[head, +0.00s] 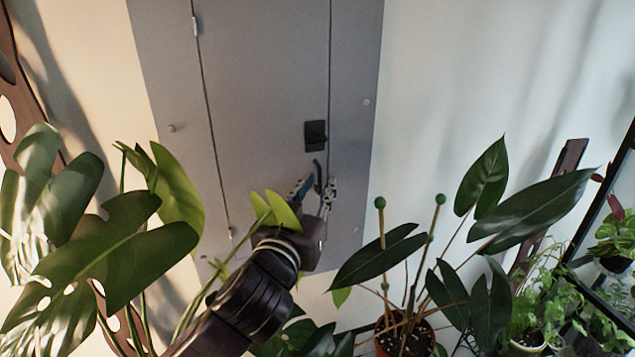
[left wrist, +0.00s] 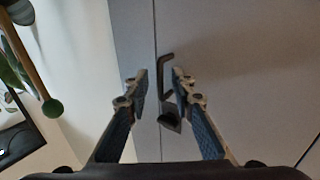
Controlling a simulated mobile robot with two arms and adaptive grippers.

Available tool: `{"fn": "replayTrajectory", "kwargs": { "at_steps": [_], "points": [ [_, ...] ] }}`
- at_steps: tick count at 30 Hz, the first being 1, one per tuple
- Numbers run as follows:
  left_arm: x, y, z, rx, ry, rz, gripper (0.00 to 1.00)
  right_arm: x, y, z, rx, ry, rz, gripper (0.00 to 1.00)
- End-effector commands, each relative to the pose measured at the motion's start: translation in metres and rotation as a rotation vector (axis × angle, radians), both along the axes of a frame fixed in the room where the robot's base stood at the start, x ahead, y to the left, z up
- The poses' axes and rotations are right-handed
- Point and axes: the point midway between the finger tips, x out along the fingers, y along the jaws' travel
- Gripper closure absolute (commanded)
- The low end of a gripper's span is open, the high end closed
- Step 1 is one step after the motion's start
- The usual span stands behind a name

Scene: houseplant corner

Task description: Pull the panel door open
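The grey panel door (head: 265,80) is set in a grey frame on the wall and looks closed, with thin dark seams down both sides. A black latch plate (head: 315,134) sits near its right edge, with a dark bar handle (head: 318,171) just below. My left gripper (head: 318,186) is in front of the door at the handle. In the left wrist view, the hooked handle (left wrist: 162,75) shows between the two open fingertips (left wrist: 160,83); I cannot tell whether they touch it. The panel door (left wrist: 240,75) fills the right of that view. My right gripper is not in view.
A large-leaved plant (head: 130,250) stands at the left, close to my left arm. A potted plant (head: 400,335) with green-tipped stakes stands right of the arm, below the door. More small plants (head: 540,310) and a dark rack fill the lower right.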

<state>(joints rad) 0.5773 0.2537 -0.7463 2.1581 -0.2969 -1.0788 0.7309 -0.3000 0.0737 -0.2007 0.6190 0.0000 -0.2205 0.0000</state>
Motion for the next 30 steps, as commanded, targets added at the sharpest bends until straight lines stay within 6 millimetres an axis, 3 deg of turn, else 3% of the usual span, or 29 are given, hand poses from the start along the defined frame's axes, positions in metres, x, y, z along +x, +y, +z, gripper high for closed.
{"fn": "replayTrajectory", "kwargs": {
  "at_steps": [3,8,14,19,30],
  "points": [
    [0.001,0.000,-0.001,0.000,0.001,0.000,0.77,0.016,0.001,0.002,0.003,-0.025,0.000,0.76],
    [0.001,0.000,-0.001,0.000,0.001,0.000,0.78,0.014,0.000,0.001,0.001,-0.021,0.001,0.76],
    [0.001,0.000,-0.001,0.000,0.001,0.000,1.00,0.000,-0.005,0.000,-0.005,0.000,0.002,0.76],
    [0.001,0.000,-0.001,0.000,0.001,0.000,1.00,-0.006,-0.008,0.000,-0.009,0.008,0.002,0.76],
    [0.001,0.001,0.000,0.001,0.001,-0.008,1.00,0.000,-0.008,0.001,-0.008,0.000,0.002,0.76]
  ]
}}
